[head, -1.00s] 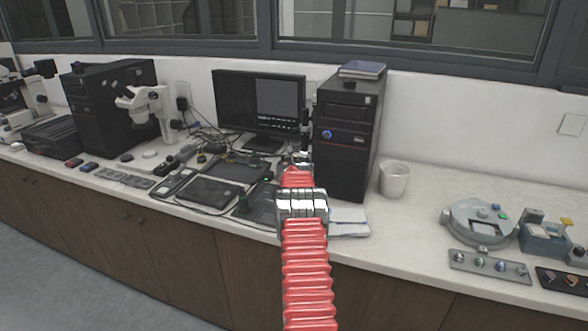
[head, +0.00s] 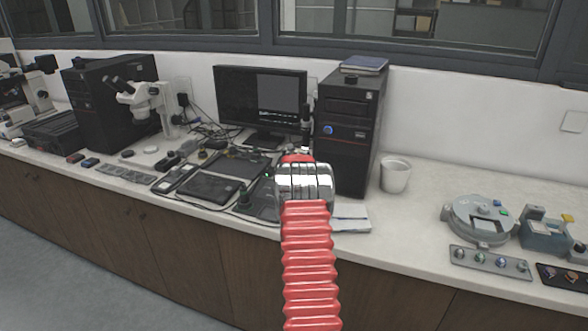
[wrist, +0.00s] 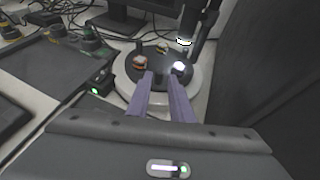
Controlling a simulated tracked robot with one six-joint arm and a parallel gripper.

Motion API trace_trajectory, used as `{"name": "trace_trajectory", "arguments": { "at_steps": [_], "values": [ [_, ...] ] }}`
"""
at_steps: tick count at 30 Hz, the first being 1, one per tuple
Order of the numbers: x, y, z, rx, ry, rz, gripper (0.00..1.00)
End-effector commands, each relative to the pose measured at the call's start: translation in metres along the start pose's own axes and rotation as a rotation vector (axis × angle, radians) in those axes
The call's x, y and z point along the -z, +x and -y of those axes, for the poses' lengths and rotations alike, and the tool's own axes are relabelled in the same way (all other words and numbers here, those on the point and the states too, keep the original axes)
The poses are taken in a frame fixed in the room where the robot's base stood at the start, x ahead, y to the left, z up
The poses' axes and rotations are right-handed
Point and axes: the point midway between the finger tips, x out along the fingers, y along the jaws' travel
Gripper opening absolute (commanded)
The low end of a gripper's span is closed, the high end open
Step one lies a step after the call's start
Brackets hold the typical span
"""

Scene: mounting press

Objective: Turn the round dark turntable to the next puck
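In the wrist view, the round dark turntable (wrist: 152,59) sits on a white round base (wrist: 203,88). I cannot tell whether the tips touch the turntable. In the head view my red-sleeved arm hides the gripper and turntable.
A black computer tower (head: 347,135) stands close on the right. A monitor (head: 262,102) is behind. A dark tray (head: 212,187) and small devices crowd the left. A dark upright post (wrist: 197,20) rises behind the turntable. A white cup (head: 395,176) stands right of the tower.

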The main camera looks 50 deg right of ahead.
Motion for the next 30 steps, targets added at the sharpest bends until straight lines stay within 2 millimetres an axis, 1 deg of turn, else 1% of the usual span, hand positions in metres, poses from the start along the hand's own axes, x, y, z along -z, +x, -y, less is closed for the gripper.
{"name": "trace_trajectory", "arguments": {
  "at_steps": [1,18,24,30],
  "values": [
    [-0.001,-0.006,0.0,0.0,0.0,0.0,0.2],
    [0.0,-0.068,0.0,0.001,-0.001,-0.001,0.2],
    [0.001,-0.08,-0.001,0.002,-0.001,-0.001,0.2],
    [0.001,-0.081,-0.001,0.002,-0.001,-0.001,0.2]
  ]
}}
